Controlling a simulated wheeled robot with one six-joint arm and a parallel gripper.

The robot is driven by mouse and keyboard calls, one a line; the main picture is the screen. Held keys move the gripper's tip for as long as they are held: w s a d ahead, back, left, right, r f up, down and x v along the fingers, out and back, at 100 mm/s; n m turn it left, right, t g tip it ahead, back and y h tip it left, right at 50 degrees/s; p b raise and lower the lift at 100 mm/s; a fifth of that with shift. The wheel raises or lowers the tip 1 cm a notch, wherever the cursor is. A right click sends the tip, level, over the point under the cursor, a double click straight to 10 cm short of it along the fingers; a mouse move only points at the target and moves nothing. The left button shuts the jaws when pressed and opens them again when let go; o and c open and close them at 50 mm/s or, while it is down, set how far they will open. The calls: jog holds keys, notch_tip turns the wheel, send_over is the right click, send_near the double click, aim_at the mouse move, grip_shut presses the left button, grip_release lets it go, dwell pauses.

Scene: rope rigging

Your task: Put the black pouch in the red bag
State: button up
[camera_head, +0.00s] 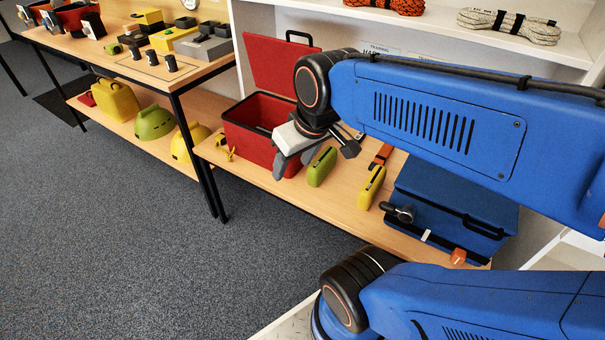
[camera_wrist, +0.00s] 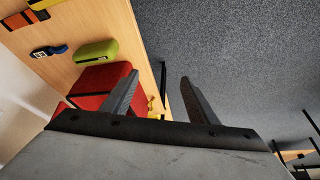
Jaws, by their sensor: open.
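The open red bag (camera_head: 250,143), a box-like case with its lid raised, stands on the wooden shelf left of centre. It also shows in the wrist view (camera_wrist: 88,88), partly behind a finger. Something dark shows inside it, but I cannot tell what. My gripper (camera_head: 293,166) is open and empty, in front of the bag's right side in the head view. The wrist view shows its spread fingers (camera_wrist: 160,92) with floor between them. I cannot surely identify the black pouch; a small dark item with a pale mark (camera_wrist: 48,51) lies beside the green pouch (camera_wrist: 97,51).
On the shelf stand the green pouch (camera_head: 322,166), a yellow pouch (camera_head: 371,188) and a blue case (camera_head: 455,205). A small yellow item (camera_head: 225,152) lies left of the bag. A table (camera_head: 200,75) with several items is at left. Carpeted floor (camera_head: 130,230) is clear in front.

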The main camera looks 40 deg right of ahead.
jog(key=s, duration=0.3)
jog(key=shift+s+f+m, duration=0.3)
jog(key=shift+f, duration=0.1)
